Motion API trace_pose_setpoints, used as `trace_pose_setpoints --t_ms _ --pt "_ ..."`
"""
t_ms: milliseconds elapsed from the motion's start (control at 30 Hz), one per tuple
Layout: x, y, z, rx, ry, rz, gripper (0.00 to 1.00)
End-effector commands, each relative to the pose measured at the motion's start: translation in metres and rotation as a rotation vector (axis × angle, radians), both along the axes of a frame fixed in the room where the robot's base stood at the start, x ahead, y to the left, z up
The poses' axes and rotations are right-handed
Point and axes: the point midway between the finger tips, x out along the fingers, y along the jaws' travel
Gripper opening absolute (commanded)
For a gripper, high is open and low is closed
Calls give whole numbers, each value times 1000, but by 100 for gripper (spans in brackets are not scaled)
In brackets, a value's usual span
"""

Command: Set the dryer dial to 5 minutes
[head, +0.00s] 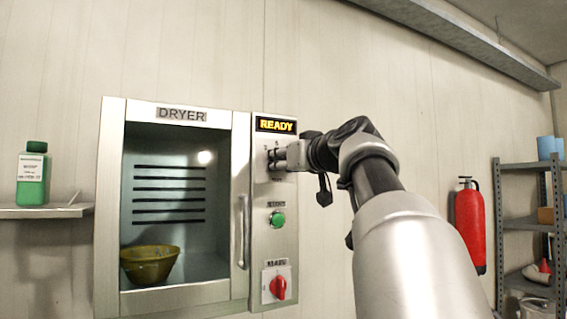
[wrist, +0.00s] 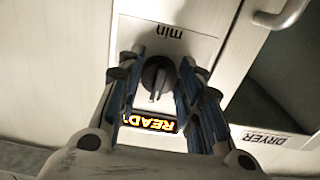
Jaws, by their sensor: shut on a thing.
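The dryer (head: 112,200) is mounted on the wall, and its control panel (head: 257,215) runs down its right side. My gripper (head: 276,157) is at the top of that panel, just under the READY display (head: 276,125). In the wrist view, which is upside down, the dark round dial (wrist: 156,76) sits between the fingers of my gripper (wrist: 160,62).
Below the dial are a green start button (head: 277,219) and a red rotary switch (head: 278,288). The dryer door handle (head: 242,230) stands out to the left. A bowl (head: 150,264) is inside the dryer. A fire extinguisher (head: 469,225) hangs to the right.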

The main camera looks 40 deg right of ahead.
Motion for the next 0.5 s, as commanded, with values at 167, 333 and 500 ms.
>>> trace_pose_setpoints --t_ms 167,333,500 --pt "0 0 2 -1 -4 -1 42" --pt "0 0 1 1 -2 0 53" --pt "0 0 1 1 -2 0 53"
